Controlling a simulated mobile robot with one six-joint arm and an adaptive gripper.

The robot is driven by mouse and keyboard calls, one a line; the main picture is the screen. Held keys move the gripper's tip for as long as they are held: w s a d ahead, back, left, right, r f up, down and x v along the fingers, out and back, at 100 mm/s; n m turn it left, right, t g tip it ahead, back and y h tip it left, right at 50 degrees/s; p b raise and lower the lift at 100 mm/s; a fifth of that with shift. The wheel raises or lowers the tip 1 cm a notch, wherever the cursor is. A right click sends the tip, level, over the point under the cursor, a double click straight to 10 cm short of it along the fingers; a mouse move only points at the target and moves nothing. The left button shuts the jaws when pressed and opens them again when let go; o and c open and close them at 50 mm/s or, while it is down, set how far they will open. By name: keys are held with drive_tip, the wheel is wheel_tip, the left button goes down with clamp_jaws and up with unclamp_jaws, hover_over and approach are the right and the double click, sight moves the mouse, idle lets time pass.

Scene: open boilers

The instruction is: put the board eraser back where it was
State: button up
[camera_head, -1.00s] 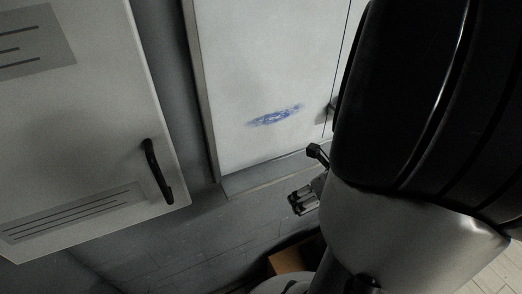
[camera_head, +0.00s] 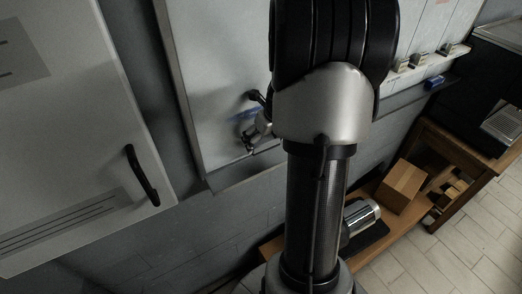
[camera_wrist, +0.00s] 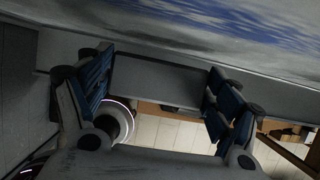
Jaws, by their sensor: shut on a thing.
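My gripper (camera_head: 257,133) is in front of the lower part of the whiteboard (camera_head: 212,75), close to the blue smear (camera_head: 243,116). In the wrist view, its two blue-padded fingers (camera_wrist: 160,84) stand apart with a plain grey block (camera_wrist: 160,82) between them, which I take to be the board eraser. The blue smear also shows in the wrist view (camera_wrist: 255,22), on the board surface right above the fingers. A small blue thing (camera_head: 434,82) lies on the ledge of the board at the right.
A white cabinet door (camera_head: 75,130) with a black handle (camera_head: 141,176) is at the left. A wooden bench (camera_head: 452,137) with a cardboard box (camera_head: 400,186) stands at the right. A metal cylinder (camera_head: 362,217) lies near my arm. Tiled floor shows at the lower right.

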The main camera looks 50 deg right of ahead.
wheel_tip(320, 180, down, 2)
drive_tip(key=shift+s+f+b, duration=0.15)
drive_tip(key=shift+f+b, duration=0.05)
drive_tip(key=shift+b, duration=0.3)
wheel_tip(320, 180, down, 5)
drive_tip(key=shift+r+b, duration=0.1)
drive_tip(key=shift+b, duration=1.15)
drive_tip(key=shift+w+r, duration=0.1)
drive_tip(key=shift+w, duration=0.1)
drive_tip(key=o, duration=0.9)
drive_tip(key=shift+c, duration=0.2)
